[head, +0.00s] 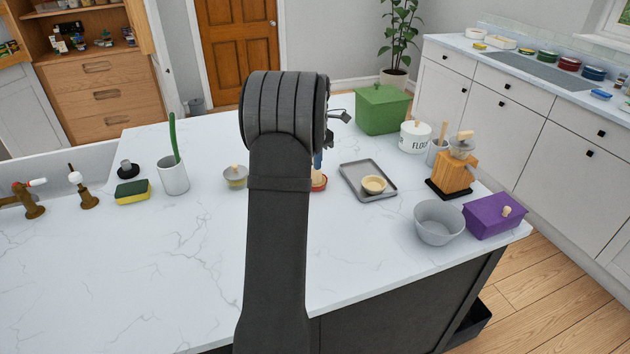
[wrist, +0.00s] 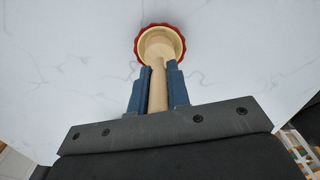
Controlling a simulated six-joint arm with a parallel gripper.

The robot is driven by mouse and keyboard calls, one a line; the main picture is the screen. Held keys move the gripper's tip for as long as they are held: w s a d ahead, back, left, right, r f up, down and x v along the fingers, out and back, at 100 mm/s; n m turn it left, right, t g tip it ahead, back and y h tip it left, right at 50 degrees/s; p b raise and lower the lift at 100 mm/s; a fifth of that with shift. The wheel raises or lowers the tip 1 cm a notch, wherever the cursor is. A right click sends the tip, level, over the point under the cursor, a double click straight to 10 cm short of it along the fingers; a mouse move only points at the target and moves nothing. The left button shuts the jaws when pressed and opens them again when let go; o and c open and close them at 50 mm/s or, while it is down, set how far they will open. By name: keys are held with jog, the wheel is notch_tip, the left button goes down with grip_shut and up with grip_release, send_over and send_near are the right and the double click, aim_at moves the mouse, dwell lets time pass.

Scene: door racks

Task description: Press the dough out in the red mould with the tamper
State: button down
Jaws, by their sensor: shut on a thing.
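My gripper (wrist: 158,70) is shut on the pale wooden tamper (wrist: 158,88), with a blue finger on each side of its handle. The tamper's rounded end is over the middle of the red mould (wrist: 181,50), inside its fluted rim as seen in the wrist view. Pale dough (wrist: 146,42) shows as a ring around that end. I cannot tell how hard the tamper touches the dough. In the head view my arm hides most of the tamper and mould; only a bit of the red mould (head: 320,184) shows on the counter.
To the right is a grey tray (head: 383,167) with a pale pastry shell (head: 374,184). A small grey lidded pot (head: 235,176) stands left of my arm. The counter's front left is clear.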

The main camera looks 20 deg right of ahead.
jog(key=shift+f, duration=0.55)
jog(key=shift+f, duration=0.1)
dwell(0.3)
jog(key=shift+r, duration=0.95)
jog(key=shift+f, duration=0.15)
jog(key=shift+f, duration=0.75)
dwell(0.4)
